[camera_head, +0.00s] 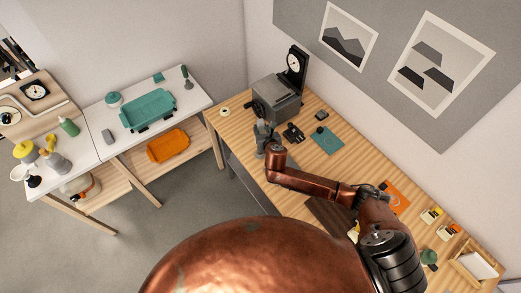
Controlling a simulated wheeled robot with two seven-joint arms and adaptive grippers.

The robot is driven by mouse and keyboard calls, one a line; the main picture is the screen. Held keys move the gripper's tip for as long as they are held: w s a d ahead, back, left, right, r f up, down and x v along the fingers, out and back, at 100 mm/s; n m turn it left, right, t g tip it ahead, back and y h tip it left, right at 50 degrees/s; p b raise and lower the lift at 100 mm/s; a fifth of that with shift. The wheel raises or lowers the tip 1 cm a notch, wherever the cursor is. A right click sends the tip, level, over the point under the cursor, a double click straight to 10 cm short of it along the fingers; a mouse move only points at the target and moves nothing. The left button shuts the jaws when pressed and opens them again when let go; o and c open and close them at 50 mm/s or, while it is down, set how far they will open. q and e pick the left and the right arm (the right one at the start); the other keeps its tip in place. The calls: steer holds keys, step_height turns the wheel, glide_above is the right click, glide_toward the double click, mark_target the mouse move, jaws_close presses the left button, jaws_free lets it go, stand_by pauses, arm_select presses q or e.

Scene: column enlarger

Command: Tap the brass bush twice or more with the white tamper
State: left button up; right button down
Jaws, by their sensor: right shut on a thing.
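My right gripper (262,131) is over the wooden workbench, at the near side of the grey boxy machine (277,98). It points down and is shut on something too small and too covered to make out. I cannot pick out the white tamper or the brass bush for certain. A small pale round piece (225,111) with a yellowish centre lies at the bench's left end, apart from the gripper; I cannot tell whether it is the bush. My left gripper is not in view.
Small black parts (293,133) and a teal mat (326,140) lie right of my gripper on the workbench (235,127). My right arm crosses the bench. A white side table (95,148) at left holds a teal tray (148,109); an orange tray (168,146) sits lower.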

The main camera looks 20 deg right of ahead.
mark_target(261, 122)
steer(key=shift+r, duration=2.15)
steer(key=shift+f+b, duration=1.6)
steer(key=shift+f, duration=1.45)
steer(key=shift+r, duration=0.1)
steer(key=shift+p, duration=0.5)
